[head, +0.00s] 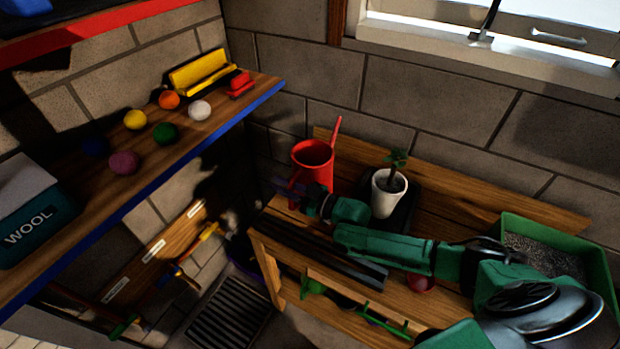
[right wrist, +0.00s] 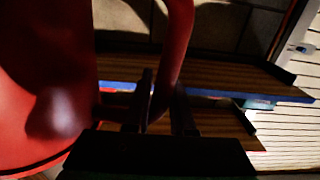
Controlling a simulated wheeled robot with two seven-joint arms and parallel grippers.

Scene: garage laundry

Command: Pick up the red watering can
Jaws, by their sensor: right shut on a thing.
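The red watering can (head: 313,155) stands upright at the left end of the wooden bench (head: 450,197), its spout pointing up and to the right. My right arm reaches in from the lower right, and my right gripper (head: 305,197) is at the can's front left side. In the right wrist view the can's body (right wrist: 45,90) fills the left, and its curved handle (right wrist: 178,55) runs down between the two fingers (right wrist: 165,110). The right gripper is shut on the handle. The fingertips are dark and partly hidden. My left gripper is not in view.
A white pot with a plant (head: 388,192) stands close right of the can. A green tray of grit (head: 545,245) is at the bench's right. A blue-edged shelf (head: 240,100) with several balls and a WOOL box (head: 30,215) juts out at left.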

